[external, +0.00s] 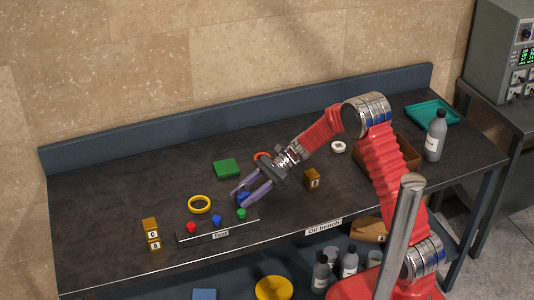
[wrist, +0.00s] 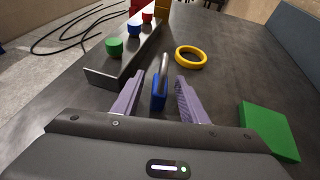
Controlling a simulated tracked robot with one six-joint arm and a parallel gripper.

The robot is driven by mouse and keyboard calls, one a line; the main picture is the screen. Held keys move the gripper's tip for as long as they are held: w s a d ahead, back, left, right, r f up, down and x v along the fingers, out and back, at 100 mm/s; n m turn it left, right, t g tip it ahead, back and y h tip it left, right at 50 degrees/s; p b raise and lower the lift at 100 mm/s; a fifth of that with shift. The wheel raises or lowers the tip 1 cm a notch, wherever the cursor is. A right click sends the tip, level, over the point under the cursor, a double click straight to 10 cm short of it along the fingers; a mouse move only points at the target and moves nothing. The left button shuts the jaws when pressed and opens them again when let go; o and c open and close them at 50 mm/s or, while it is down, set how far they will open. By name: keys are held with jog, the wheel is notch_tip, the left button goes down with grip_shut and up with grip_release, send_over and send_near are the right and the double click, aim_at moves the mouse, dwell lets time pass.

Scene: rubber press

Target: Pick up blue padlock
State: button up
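The blue padlock (wrist: 158,97) stands on the dark bench with its grey shackle up, seen between my two purple fingers in the wrist view. It also shows in the external view (external: 243,197), partly hidden by a finger. My gripper (wrist: 160,92) is open, with a finger on each side of the padlock. The left finger is nearer to it, and a gap shows on the right. I cannot tell whether the left finger touches it. In the external view my gripper (external: 238,197) reaches down to the bench behind the button panel.
The button panel (external: 218,232) with red, blue and green buttons stands close to my gripper. A yellow ring (external: 200,204), a green block (external: 227,168) and stacked lettered cubes (external: 151,235) are nearby. A brown box (external: 398,152) and a bottle (external: 436,137) stand at right.

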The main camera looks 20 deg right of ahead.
grip_shut()
dwell(0.4)
notch_tip(320, 180, up, 10)
jog(key=shift+r, duration=0.1)
dwell(0.7)
dwell(0.5)
